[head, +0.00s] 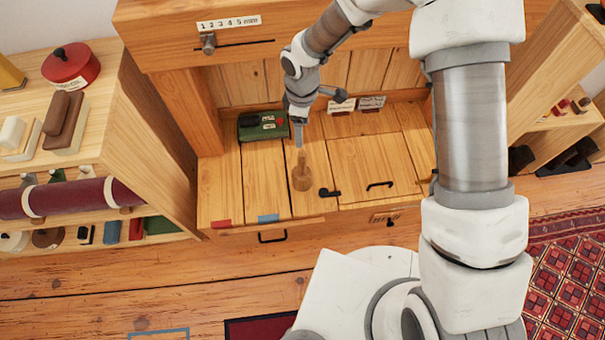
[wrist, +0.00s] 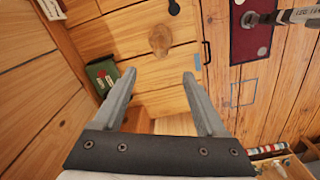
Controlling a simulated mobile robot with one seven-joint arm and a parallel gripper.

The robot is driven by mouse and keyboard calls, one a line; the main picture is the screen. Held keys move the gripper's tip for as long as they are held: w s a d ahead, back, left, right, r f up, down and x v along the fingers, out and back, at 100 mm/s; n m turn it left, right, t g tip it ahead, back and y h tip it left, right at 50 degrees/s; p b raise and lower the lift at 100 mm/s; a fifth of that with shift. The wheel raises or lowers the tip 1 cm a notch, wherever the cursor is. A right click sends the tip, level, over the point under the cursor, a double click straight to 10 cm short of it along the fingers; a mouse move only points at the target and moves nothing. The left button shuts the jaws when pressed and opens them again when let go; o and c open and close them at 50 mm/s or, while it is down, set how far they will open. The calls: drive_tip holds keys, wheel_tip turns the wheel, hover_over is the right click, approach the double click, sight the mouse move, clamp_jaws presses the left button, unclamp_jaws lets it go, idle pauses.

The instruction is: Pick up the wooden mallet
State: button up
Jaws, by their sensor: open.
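The wooden mallet (head: 301,181) stands on the wooden bench top in the head view, its rounded part low and a narrower part rising toward my gripper. In the wrist view, a round brown wooden shape, apparently the mallet (wrist: 160,40), lies beyond the fingertips, roughly centred between them. My gripper (head: 299,138) is above the mallet in the head view, pointing down. In the wrist view, my gripper (wrist: 159,76) has its two fingers wide apart with nothing between them. The exact gap between fingertips and mallet is hard to judge.
A green box (head: 262,126) sits at the back left of the bench. A black handle (head: 380,184) and a black latch (head: 329,192) are right of the mallet. Red (head: 221,223) and blue (head: 268,218) pieces lie at the front edge. Side shelving (head: 150,160) stands left.

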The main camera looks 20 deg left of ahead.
sight(302, 162)
wheel_tip(302, 162, down, 18)
drive_tip(key=b, duration=0.5)
drive_tip(key=shift+s+r+b, duration=0.1)
drive_tip(key=shift+r+b, duration=0.05)
drive_tip(key=shift+b, duration=0.15)
drive_tip(key=shift+r, duration=0.1)
clamp_jaws()
